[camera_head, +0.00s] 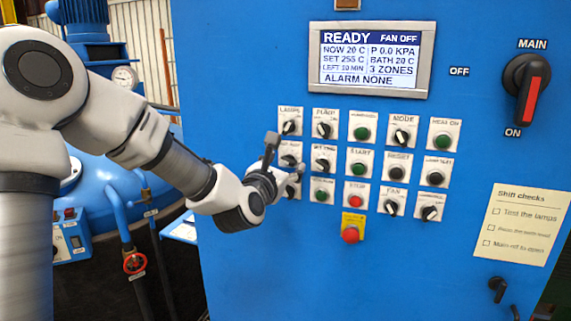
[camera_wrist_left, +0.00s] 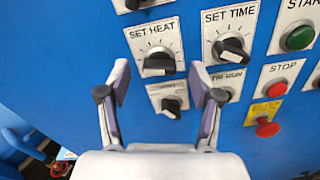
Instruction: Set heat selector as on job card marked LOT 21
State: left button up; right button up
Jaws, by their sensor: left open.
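The SET HEAT selector (camera_wrist_left: 158,63) is a black knob on a white plate, upper middle in the left wrist view. Its dial marks are too small to read. In the head view its plate (camera_head: 290,160) is partly behind my left gripper. My left gripper (camera_head: 287,156) is open and empty in front of the panel. In the wrist view its fingers (camera_wrist_left: 160,80) stand left and right of the lower part of the selector, with no clear contact. The display (camera_head: 371,59) reads READY, SET 255 C. No card marked LOT 21 shows. My right gripper is out of view.
The SET TIME knob (camera_wrist_left: 231,49) is close on the right, and another knob (camera_wrist_left: 171,105) sits just below SET HEAT. A red emergency button (camera_head: 351,234) is lower right. A Shift checks card (camera_head: 517,223) and the MAIN switch (camera_head: 527,90) are at right.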

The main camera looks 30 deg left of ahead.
pick_arm(q)
jog(key=v, duration=0.6)
jog(key=shift+s, duration=0.1)
